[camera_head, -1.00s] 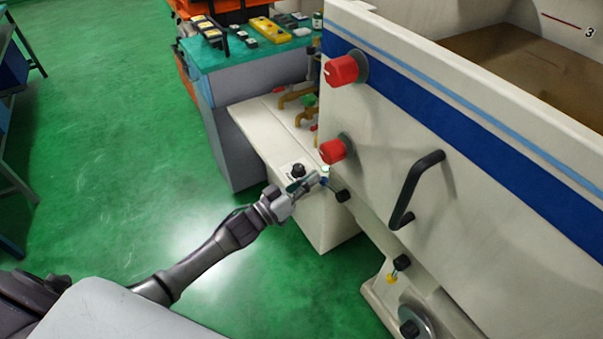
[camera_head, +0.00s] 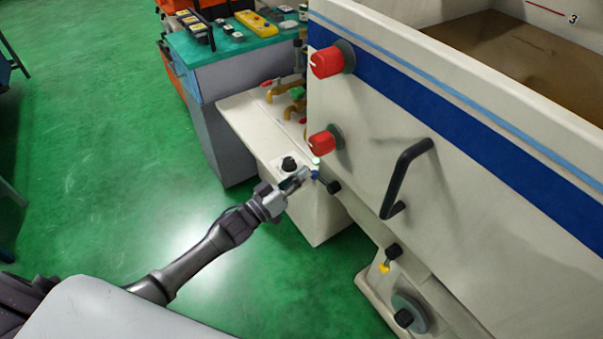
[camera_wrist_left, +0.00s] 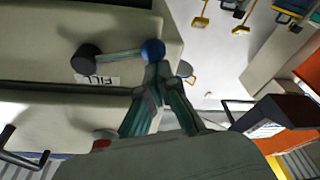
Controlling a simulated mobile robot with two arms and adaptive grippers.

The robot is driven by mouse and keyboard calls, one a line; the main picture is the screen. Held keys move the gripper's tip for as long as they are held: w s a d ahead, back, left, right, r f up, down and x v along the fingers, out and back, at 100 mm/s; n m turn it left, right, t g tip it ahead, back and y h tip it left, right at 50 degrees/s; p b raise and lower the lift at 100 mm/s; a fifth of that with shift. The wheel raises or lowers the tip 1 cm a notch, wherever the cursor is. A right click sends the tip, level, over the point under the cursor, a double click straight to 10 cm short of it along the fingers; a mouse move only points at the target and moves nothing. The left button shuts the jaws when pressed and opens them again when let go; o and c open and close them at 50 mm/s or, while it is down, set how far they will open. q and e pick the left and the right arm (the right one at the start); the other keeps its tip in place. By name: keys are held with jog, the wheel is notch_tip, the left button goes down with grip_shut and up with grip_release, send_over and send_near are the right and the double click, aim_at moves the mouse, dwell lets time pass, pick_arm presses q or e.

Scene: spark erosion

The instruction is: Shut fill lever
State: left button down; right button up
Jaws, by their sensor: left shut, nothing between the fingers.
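The fill lever is on the near side of the cream machine, with a black hub (camera_head: 332,187) and a blue ball end (camera_head: 315,174). In the left wrist view its black hub (camera_wrist_left: 86,57), thin rod and blue ball (camera_wrist_left: 153,50) show, beside an upside-down FILL label (camera_wrist_left: 97,79). My left gripper (camera_head: 303,174) is shut and empty, its tips right by the blue ball. In the wrist view the gripper (camera_wrist_left: 163,75) partly overlaps the ball's lower edge; I cannot tell whether they touch. My right gripper is out of view.
Two red knobs (camera_head: 326,62) (camera_head: 321,142) and a black bar handle (camera_head: 405,178) stick out from the machine panel. A second lever with a yellow end (camera_head: 384,267) sits lower. A black knob (camera_head: 289,164) is on the cream ledge. Green floor (camera_head: 100,150) is clear at left.

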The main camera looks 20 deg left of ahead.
pick_arm(q)
jog(key=s+d+f+n+y, duration=0.1)
jog(key=s+d+f+n, duration=0.1)
jog(key=n, duration=0.6)
jog(key=s+d+f+n+g+y, duration=0.1)
jog(key=s+d+f+n+y, duration=0.1)
jog(key=f+n, duration=0.3)
jog(key=shift+d+n, duration=0.5)
jog(key=shift+n, duration=1.1)
